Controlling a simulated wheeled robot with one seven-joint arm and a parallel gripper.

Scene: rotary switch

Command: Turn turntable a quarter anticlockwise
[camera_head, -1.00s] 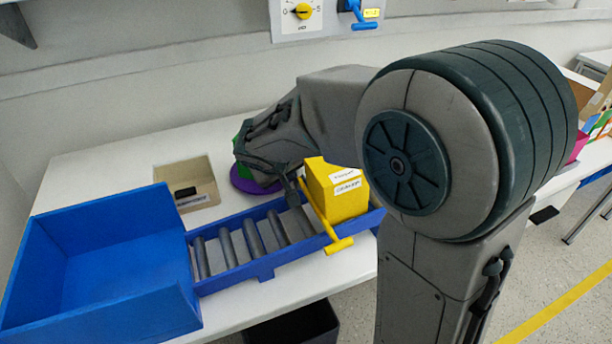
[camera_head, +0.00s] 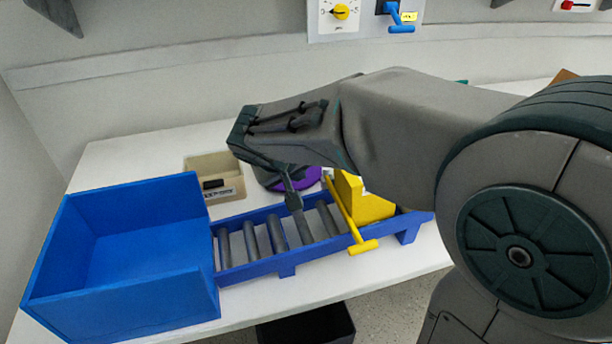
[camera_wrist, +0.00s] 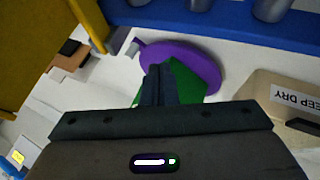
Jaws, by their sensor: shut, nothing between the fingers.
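The turntable is a purple disc (camera_head: 312,178) with a green part on it. In the wrist view the purple disc (camera_wrist: 200,58) lies on the white table, and the green part (camera_wrist: 188,84) shows beside and behind my fingers. My gripper (camera_wrist: 159,72) is shut and empty, its fingers reaching over the green part and towards the disc. I cannot tell whether they touch.
A blue roller conveyor (camera_head: 287,269) with a yellow block (camera_head: 368,208) and yellow bar (camera_head: 345,212) lies in front of the turntable. A large blue bin (camera_head: 125,290) stands left. A beige box (camera_head: 229,197) is close by. A wall panel (camera_head: 325,30) holds a yellow knob.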

